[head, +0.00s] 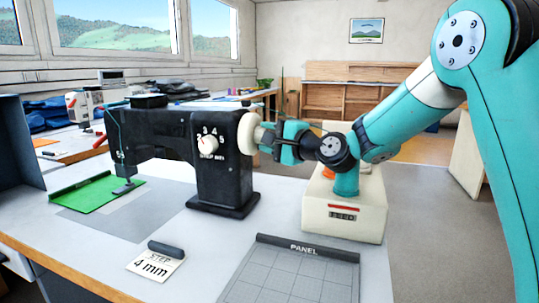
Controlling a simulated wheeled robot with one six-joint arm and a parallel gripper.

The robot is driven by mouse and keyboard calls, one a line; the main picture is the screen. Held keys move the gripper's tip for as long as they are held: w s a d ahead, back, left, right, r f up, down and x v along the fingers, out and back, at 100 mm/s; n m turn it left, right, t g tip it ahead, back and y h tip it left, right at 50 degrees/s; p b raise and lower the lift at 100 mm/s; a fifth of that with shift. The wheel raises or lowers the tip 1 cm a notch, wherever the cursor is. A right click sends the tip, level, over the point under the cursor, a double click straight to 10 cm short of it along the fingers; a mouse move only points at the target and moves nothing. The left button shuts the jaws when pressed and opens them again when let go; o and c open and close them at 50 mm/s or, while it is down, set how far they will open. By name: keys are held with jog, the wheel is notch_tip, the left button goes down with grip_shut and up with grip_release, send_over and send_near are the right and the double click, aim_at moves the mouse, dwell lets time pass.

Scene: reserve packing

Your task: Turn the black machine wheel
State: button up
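The black sewing machine (225,170) stands upright on the table, with a white dial (208,145) on its front marked with numbers. Its cream wheel (246,133) is on the right end of the machine. My gripper (268,137) is at the wheel's right side, pointing left, with its fingertips at or very near the wheel. The fingers partly cover the wheel's right side and hub. I cannot tell whether they are closed on it. A green cloth (95,197) lies under the machine's needle end.
A cream box with a counter (345,222) stands below my arm. Another sewing machine (95,100) is behind left.

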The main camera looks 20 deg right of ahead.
jog(key=n+b, duration=0.3)
jog(key=b, duration=0.1)
jog(key=shift+f+t+y+b, duration=0.15)
jog(key=shift+t+y+b, duration=0.15)
jog(key=shift+t+y, duration=0.1)
jog(key=shift+n, duration=0.3)
jog(key=o, duration=0.6)
jog(key=shift+o, duration=0.2)
jog(key=b+v, duration=0.1)
jog(key=v, duration=0.6)
jog(key=shift+d, duration=0.2)
jog(key=shift+s, duration=0.2)
